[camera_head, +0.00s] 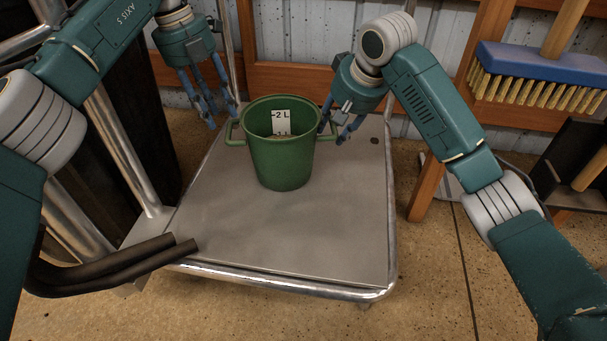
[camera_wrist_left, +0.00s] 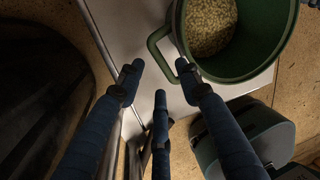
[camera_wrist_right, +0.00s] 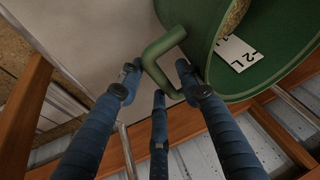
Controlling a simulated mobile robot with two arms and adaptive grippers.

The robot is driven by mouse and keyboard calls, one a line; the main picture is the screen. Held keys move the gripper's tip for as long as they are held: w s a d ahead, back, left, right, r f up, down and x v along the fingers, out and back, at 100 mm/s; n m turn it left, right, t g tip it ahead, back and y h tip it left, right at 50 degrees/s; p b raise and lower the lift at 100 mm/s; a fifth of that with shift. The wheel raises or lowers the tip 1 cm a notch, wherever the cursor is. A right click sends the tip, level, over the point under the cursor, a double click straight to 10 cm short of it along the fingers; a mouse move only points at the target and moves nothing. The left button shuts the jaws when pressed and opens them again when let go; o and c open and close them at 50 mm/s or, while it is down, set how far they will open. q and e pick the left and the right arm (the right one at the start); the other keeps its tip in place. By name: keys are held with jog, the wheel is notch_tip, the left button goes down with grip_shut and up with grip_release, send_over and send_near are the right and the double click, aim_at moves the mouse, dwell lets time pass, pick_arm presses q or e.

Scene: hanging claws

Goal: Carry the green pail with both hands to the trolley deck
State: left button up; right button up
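The green pail (camera_head: 282,160) appears to stand upright on the grey trolley deck (camera_head: 300,235), toward its back. It has a loop handle on each side and a white scale label inside. The left wrist view shows pale pellets in the pail (camera_wrist_left: 240,72). My left gripper (camera_head: 212,112) is open just left of the pail. In its wrist view (camera_wrist_left: 158,78) the fingers are spread near the left handle (camera_wrist_left: 152,48). My right gripper (camera_head: 338,128) is open at the right handle. In its wrist view (camera_wrist_right: 158,80) the handle (camera_wrist_right: 155,62) lies between the spread fingers.
A blue broom head (camera_head: 545,62) hangs at the upper right. Wooden rails and grey wall panels stand behind the trolley. A dark curved tube (camera_head: 120,265) reaches over the deck's left front corner. The front and right of the deck are clear.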

jog(key=shift+r, duration=0.1)
pick_arm(q)
jog(key=r, duration=0.2)
jog(key=a+r, duration=0.1)
jog(key=r, duration=0.2)
jog(key=shift+r, duration=0.25)
pick_arm(e)
jog(key=v, duration=1.2)
